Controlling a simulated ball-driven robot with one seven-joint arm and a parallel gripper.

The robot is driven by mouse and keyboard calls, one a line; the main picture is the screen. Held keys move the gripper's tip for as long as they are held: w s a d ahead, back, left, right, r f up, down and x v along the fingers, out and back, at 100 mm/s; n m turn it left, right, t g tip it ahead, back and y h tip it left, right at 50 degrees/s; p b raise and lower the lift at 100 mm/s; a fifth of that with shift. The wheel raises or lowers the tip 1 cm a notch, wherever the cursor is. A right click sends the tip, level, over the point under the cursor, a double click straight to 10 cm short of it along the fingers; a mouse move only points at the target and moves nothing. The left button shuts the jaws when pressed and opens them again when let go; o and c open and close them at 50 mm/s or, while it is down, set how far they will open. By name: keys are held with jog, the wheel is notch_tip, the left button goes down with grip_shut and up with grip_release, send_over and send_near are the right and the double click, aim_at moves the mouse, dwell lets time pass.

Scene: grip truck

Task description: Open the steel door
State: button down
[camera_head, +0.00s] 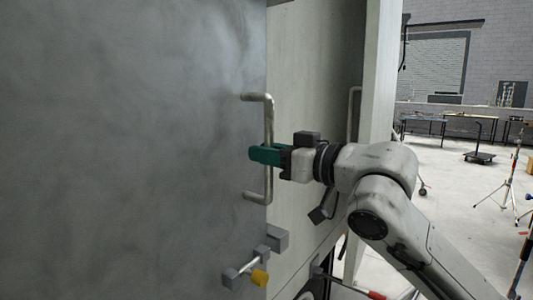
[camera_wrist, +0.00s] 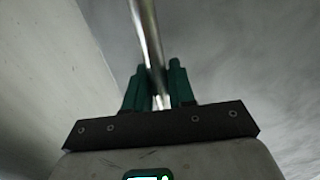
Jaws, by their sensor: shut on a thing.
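The steel door (camera_head: 130,150) fills the left half of the head view, a grey mottled panel. Its upright bar handle (camera_head: 268,115) is near the door's right edge. My gripper (camera_head: 262,155) has green fingers and is shut around the middle of the handle. In the wrist view, the handle bar (camera_wrist: 147,38) runs down between the two green fingers of my gripper (camera_wrist: 158,88). The fingertips are partly hidden by the bar.
A pale wall or frame (camera_head: 315,80) stands right behind the door's edge, with another bar handle (camera_head: 353,115) on it. On the right is an open grey floor (camera_head: 450,200) with workbenches (camera_head: 470,118), a low cart (camera_head: 479,157) and a tripod (camera_head: 507,185) farther off.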

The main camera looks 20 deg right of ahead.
jog(key=b+v, duration=0.1)
jog(key=v, duration=0.5)
jog(key=shift+s+a, duration=0.2)
jog(key=shift+s, duration=0.1)
jog(key=s+a+b+v, duration=0.1)
jog(key=v, duration=0.5)
dwell(0.5)
jog(key=shift+s, duration=0.2)
jog(key=s+d+b, duration=0.2)
jog(key=s, duration=0.4)
dwell(0.4)
